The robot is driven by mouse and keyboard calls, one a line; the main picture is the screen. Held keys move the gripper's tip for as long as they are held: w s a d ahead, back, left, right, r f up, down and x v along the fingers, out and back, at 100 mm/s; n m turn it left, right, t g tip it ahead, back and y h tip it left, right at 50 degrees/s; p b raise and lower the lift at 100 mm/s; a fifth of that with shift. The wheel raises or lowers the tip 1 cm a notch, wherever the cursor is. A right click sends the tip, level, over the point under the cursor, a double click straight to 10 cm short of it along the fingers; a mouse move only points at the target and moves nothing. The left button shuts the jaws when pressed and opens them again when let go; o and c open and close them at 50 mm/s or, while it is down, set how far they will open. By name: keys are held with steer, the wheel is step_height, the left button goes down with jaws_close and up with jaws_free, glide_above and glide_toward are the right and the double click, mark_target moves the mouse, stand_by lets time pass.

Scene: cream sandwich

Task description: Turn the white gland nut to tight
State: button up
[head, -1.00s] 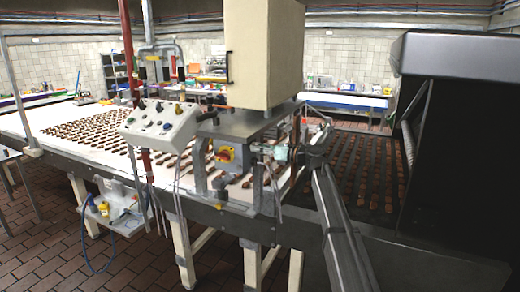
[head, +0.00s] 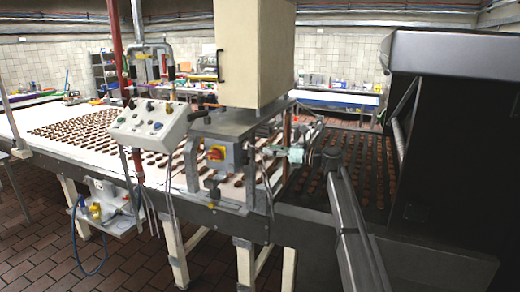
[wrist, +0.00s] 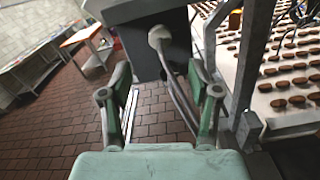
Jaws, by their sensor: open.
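The white gland nut (wrist: 158,36) is a small pale round fitting under a dark grey box (wrist: 135,38) in the wrist view, with a grey cable hanging from it. My gripper (wrist: 159,80) is open, its two green-padded fingers spread left and right, with the nut ahead in the gap and apart from both. In the head view my gripper (head: 294,154) is to the right of a grey switch box (head: 222,154) with a red and yellow knob. The nut is too small to make out there, and its tightness cannot be told.
A metal post (wrist: 250,65) stands close to the right finger in the wrist view. The conveyor (head: 40,150) carries rows of brown pieces. A sloped control panel (head: 155,125) is left of the switch box. Brick floor (wrist: 60,130) is open at left.

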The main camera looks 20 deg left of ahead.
steer(key=d, duration=0.3)
steer(key=shift+s+d, duration=0.1)
steer(key=shift+d, duration=0.05)
stand_by(0.3)
